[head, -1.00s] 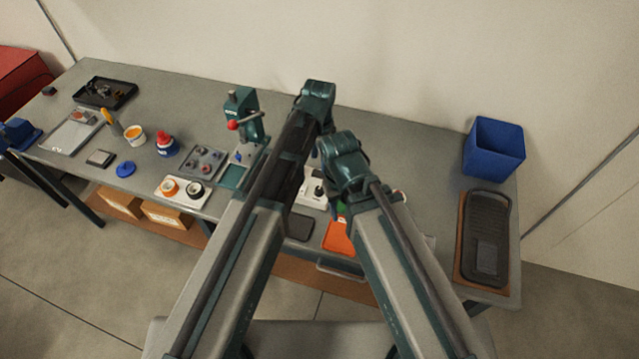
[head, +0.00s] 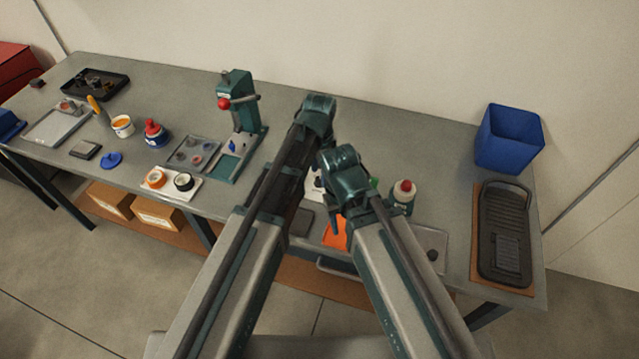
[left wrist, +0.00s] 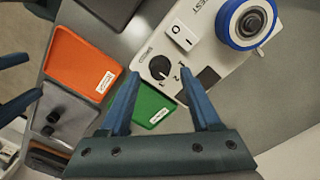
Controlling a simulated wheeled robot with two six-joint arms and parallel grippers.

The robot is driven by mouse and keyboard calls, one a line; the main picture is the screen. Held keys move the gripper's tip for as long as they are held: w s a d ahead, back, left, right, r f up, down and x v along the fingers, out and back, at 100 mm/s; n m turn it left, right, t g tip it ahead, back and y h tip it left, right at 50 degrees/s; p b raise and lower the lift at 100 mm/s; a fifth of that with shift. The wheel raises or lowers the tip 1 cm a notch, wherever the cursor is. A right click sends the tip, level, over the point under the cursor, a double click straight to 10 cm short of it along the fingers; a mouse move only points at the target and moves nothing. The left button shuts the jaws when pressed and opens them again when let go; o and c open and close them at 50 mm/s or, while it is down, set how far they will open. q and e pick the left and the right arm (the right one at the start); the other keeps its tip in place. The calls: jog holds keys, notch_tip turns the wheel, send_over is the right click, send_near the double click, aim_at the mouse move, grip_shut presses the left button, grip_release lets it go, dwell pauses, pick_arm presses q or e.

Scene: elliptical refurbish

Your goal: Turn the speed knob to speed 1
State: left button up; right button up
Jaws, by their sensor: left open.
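The speed knob (left wrist: 160,67) is a small round black knob on a white panel (left wrist: 212,57) in the left wrist view. Small digits stand beside it; its pointer setting is too small to read surely. My left gripper (left wrist: 157,72) is open, with its two blue fingertips on either side of the knob in the picture. Nothing is between them that I can see held, and contact with the knob cannot be told. In the head view, my arms hide most of the panel (head: 315,187) and the knob.
On the panel are a white rocker switch (left wrist: 182,35) and a blue-rimmed round part (left wrist: 249,20). A green tray (left wrist: 154,106) and orange tray (left wrist: 80,63) lie close by. A drill-press-like stand (head: 240,125) is left; a blue bin (head: 508,140) is right.

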pick_arm(q)
jog(key=shift+f+b, duration=0.5)
jog(key=shift+f, duration=0.45)
jog(key=shift+r, duration=0.1)
grip_shut()
